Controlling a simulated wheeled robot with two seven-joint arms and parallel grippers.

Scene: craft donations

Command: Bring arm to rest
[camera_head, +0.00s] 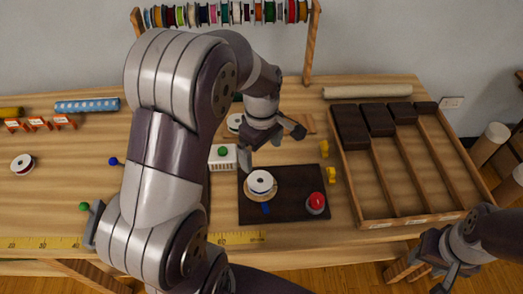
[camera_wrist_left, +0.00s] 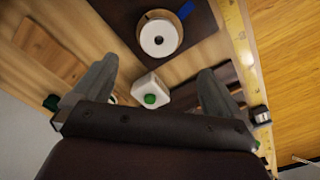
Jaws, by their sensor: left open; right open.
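My left arm rises across the middle of the head view. Its gripper (camera_head: 272,134) is open above the table (camera_head: 60,180), over the area behind the dark board (camera_head: 240,208). In the left wrist view the left gripper (camera_wrist_left: 155,85) has its fingers spread wide with nothing held between them. A white block with a green button (camera_wrist_left: 150,92) shows beyond the fingers in that view. My right gripper (camera_head: 440,272) is at the lower right of the head view, off the front of the table, open and empty.
The dark board carries a white spool (camera_head: 261,183) and a red button (camera_head: 316,201). A divided wooden tray (camera_head: 345,190) with dark blocks stands at the right. A rack of coloured spools (camera_head: 225,13) spans the back. A yellow measuring tape (camera_head: 40,243) runs along the front edge.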

